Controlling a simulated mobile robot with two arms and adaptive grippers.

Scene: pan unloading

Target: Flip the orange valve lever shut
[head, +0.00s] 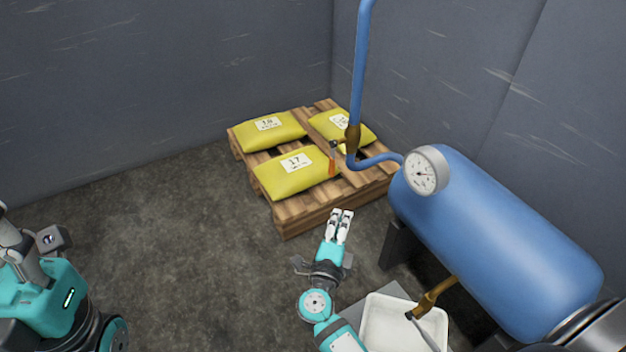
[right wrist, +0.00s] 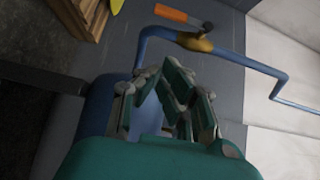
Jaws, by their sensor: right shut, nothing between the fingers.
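The orange valve lever (head: 332,166) hangs down beside a brass valve (head: 352,138) on the blue pipe, in front of the pallet in the head view. In the right wrist view the orange lever (right wrist: 177,15) lies at the top, next to the brass valve (right wrist: 195,42). My right gripper (head: 342,212) is shut and empty, below the lever in the head view and apart from it. Its fingers (right wrist: 168,72) also show in the right wrist view, below the valve there. Parts of my left arm show at the lower left, but its gripper is not visible.
A blue tank (head: 500,240) with a round gauge (head: 426,170) stands at the right. A white tray (head: 375,322) sits under a second brass valve (head: 432,295). A wooden pallet (head: 300,222) holds yellow sacks (head: 285,182). The floor to the left is clear.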

